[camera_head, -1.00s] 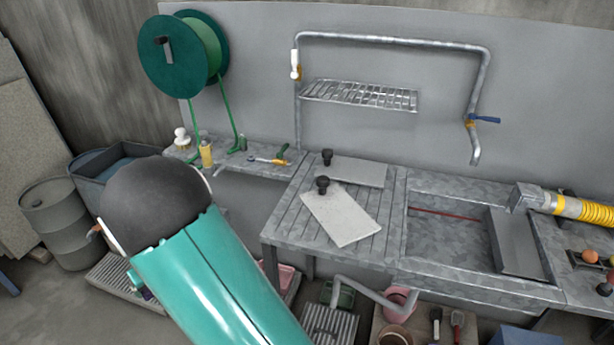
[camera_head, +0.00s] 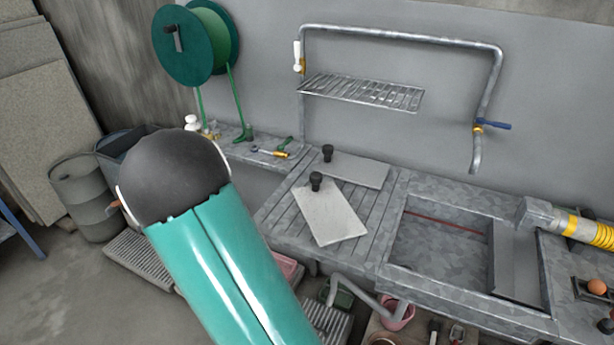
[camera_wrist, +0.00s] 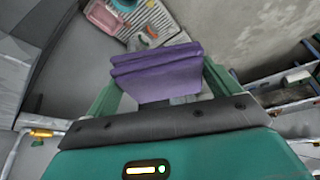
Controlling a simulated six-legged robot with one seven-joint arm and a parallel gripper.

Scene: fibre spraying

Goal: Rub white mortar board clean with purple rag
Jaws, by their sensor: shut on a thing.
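A folded purple rag (camera_wrist: 157,76) is between the green fingers of my gripper (camera_wrist: 160,84) in the wrist view. The gripper is shut on it, and its layered edge faces away from the wrist. In the head view, my arm hides the gripper and rag. A pale, flat mortar board (camera_head: 332,214) with a black knob handle lies at an angle on the grey slatted drainboard (camera_head: 284,222). A second, greyer board (camera_head: 358,171) with a black knob lies behind it. My gripper is apart from both boards.
A sink basin (camera_head: 440,255) is right of the boards, with a pipe tap (camera_head: 478,150) above. A wire rack (camera_head: 362,92) hangs on the wall. A barrel (camera_head: 85,195) is on the floor.

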